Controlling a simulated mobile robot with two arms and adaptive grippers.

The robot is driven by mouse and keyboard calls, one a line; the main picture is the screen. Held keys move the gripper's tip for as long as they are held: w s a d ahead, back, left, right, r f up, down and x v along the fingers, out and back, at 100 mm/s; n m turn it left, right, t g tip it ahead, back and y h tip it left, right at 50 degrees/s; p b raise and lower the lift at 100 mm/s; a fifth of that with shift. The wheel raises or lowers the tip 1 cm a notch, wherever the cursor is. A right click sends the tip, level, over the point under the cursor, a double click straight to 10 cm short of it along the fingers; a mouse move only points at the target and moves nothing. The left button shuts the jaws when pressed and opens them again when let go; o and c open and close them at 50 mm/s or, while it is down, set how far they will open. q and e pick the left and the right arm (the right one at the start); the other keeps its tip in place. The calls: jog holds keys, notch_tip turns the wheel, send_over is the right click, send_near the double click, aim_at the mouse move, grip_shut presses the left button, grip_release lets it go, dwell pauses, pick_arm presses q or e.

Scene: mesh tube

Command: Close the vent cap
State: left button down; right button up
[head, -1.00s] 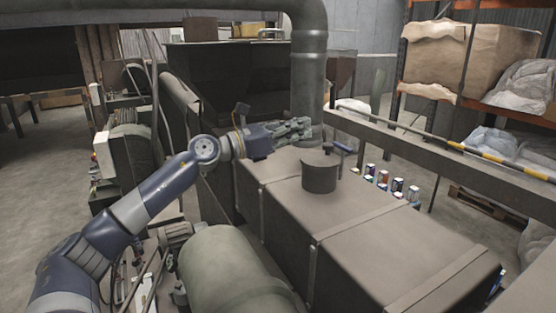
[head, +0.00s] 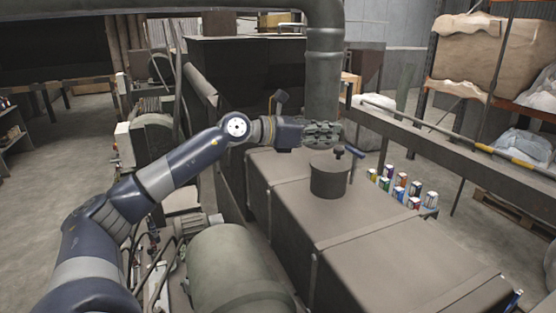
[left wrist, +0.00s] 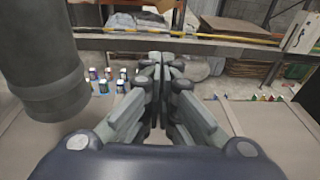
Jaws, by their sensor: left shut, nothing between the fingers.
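The vent (head: 329,182) is a short dark upright cylinder on top of a long brown metal box. Its round cap (head: 326,160) with a small knob (head: 338,153) appears to lie across the cylinder's top; I cannot tell whether it is fully seated. A blue bar (head: 357,152) sticks out just right of it. My left gripper (head: 330,134) is shut and empty, pointing right, above and behind the cap in the head view. Its fingers (left wrist: 162,68) show together in the left wrist view, where the vent is not seen. My right gripper is not in view.
A thick vertical pipe (head: 322,80) stands right behind my left gripper; it also shows at left in the wrist view (left wrist: 45,75). Several cans (head: 400,186) stand right of the metal box (head: 400,235). A rail (head: 450,140) runs beyond it. A green tank (head: 235,270) is in front.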

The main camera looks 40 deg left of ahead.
aim_at(331, 158)
pick_arm(q)
jog(key=shift+w+d+r+g, duration=0.15)
jog(key=shift+w+g, duration=0.25)
jog(key=shift+g, duration=0.2)
jog(key=shift+w+d+f+g+y+p, duration=0.1)
jog(key=shift+w+f+g+y+p, duration=0.15)
jog(key=shift+g, duration=0.2)
jog(key=shift+w+d+f+g+y+p, duration=0.15)
jog(key=shift+g+y+p, duration=0.1)
jog(key=shift+g+y, duration=0.15)
jog(key=shift+f, duration=0.25)
jog(key=shift+w+f+p, duration=0.1)
jog(key=shift+p, duration=0.2)
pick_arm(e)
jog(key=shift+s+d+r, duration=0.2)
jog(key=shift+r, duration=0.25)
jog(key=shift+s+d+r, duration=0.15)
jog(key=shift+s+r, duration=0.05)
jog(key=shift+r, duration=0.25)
pick_arm(q)
jog(key=shift+f, duration=0.15)
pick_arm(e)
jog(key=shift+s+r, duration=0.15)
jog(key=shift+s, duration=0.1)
pick_arm(q)
jog(key=shift+d+f, duration=0.15)
jog(key=shift+f, duration=0.05)
